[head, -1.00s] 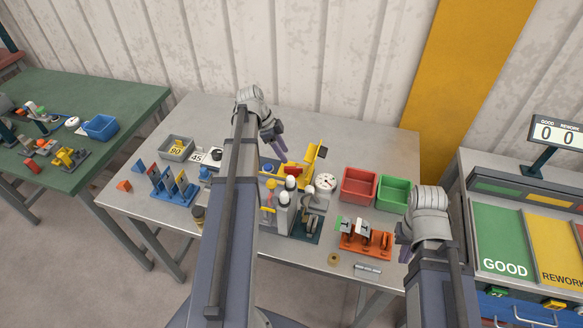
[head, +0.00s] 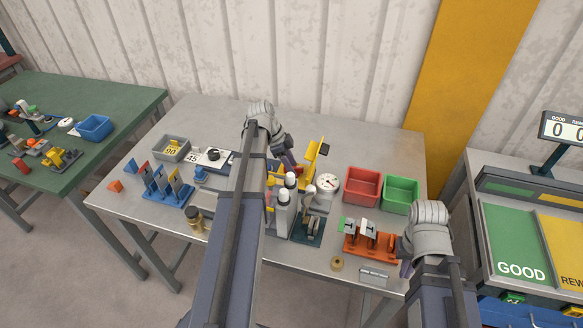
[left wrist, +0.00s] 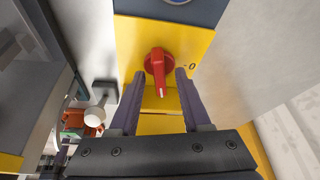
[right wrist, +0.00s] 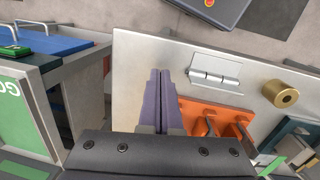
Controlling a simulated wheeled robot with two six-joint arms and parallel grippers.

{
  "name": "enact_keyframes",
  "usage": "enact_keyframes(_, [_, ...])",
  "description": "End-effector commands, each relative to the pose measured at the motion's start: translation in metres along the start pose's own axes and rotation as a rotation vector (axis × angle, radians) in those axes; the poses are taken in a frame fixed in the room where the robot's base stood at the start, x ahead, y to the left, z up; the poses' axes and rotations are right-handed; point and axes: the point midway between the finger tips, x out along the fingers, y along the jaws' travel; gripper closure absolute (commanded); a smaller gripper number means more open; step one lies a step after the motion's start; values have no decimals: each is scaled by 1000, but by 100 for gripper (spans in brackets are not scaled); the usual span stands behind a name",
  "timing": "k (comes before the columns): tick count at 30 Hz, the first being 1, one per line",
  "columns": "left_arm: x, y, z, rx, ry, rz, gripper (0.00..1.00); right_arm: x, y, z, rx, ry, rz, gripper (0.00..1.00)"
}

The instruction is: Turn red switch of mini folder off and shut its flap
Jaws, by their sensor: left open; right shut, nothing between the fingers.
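The red switch (left wrist: 158,70) sits on the yellow panel (left wrist: 128,38) of the mini folder in the left wrist view. Its white-marked end points toward my gripper, and a "0" mark is on the panel to its right. My left gripper (left wrist: 162,78) is open, with one finger on each side of the switch; I cannot tell if they touch it. My right gripper (right wrist: 160,75) is shut and empty, over the table's front right.
A red bin (head: 362,186) and a green bin (head: 401,194) stand right of a round dial (head: 327,183). White-topped grey cylinders (head: 283,205) stand in front of the folder. An orange rack (head: 371,242) and a brass ring (head: 337,263) lie near the front edge.

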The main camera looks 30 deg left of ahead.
Motion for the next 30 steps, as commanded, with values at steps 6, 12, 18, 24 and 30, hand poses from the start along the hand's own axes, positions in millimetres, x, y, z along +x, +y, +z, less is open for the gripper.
enact_keyframes(6, [0,0,0,0,0,0,72,0,0,0,0,0,0,100])
enact_keyframes(12, [0,0,0,0,0,0,94,0,0,0,0,0,0,100])
enact_keyframes(18, [0,0,0,0,0,0,100,0,0,0,0,0,0,100])
enact_keyframes(24, [0,0,0,0,0,0,100,0,0,0,0,0,0,100])
enact_keyframes(30, [0,0,0,-17,0,-8,100,0,0,0,0,0,0,100])
